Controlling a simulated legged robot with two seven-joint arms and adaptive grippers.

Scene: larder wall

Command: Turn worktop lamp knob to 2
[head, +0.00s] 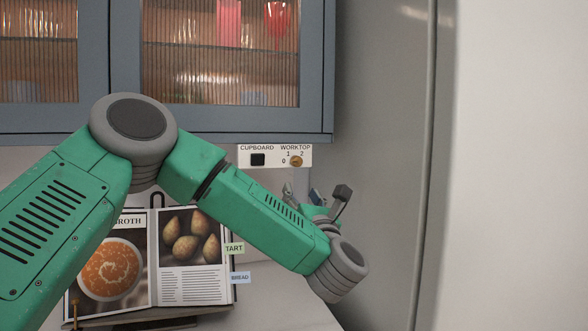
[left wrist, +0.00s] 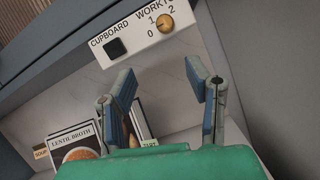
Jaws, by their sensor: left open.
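The worktop lamp knob (head: 296,161) is a small round brass knob on a white panel (head: 275,149) under the wall cupboard, with marks 0, 1 and 2 around it. In the left wrist view the knob (left wrist: 166,23) is at the top, beyond the fingertips. I cannot tell for sure which mark it points to. My left gripper (left wrist: 160,72) is open and empty, with its fingers apart below the panel and not touching the knob. In the head view the gripper (head: 320,196) is partly hidden behind my own wrist. My right gripper is not in view.
A black cupboard switch (head: 258,160) sits left of the knob on the same panel. An open recipe book (head: 193,285) with tabs stands on the worktop. The blue-grey cupboard (head: 230,121) overhangs the panel. A tall grey surface (head: 385,150) rises at the right.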

